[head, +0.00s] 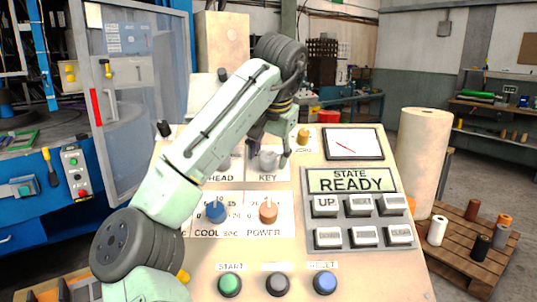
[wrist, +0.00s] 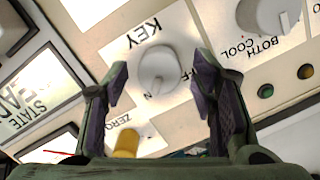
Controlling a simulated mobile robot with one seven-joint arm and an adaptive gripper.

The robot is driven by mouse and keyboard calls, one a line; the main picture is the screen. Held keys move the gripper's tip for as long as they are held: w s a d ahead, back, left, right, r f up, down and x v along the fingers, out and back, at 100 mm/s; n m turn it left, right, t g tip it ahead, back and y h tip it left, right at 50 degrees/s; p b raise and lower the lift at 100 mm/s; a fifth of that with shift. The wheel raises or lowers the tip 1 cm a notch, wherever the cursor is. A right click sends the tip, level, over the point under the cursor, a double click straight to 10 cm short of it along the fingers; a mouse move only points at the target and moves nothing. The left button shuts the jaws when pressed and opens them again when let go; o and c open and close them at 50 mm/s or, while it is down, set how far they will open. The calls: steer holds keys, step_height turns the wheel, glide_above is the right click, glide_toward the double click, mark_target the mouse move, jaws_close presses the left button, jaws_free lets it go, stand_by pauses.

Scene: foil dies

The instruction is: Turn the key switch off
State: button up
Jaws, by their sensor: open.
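The key switch is a light grey round knob (head: 267,158) on a white plate marked KEY, in the upper middle of the control panel (head: 200,270). It also shows in the wrist view as a pale knob (wrist: 158,72) with a raised grip. Part of the OFF/ON lettering beside it is visible but partly covered. My gripper (head: 270,150) is over the KEY plate in the head view. In the wrist view my gripper (wrist: 162,85) is open, with one finger on each side of the knob and gaps between fingers and knob.
A yellow ZERO knob (wrist: 126,143) sits close to the left finger. Another grey knob (wrist: 268,14) is near the BOTH COOL label. A blue COOL knob (head: 215,211) and an orange POWER knob (head: 268,212) are below. The display (head: 352,180) reads STATE READY.

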steer(key=shift+w+f, duration=0.35)
steer(key=shift+f, duration=0.25)
steer(key=shift+c, duration=0.3)
steer(key=c, duration=1.1)
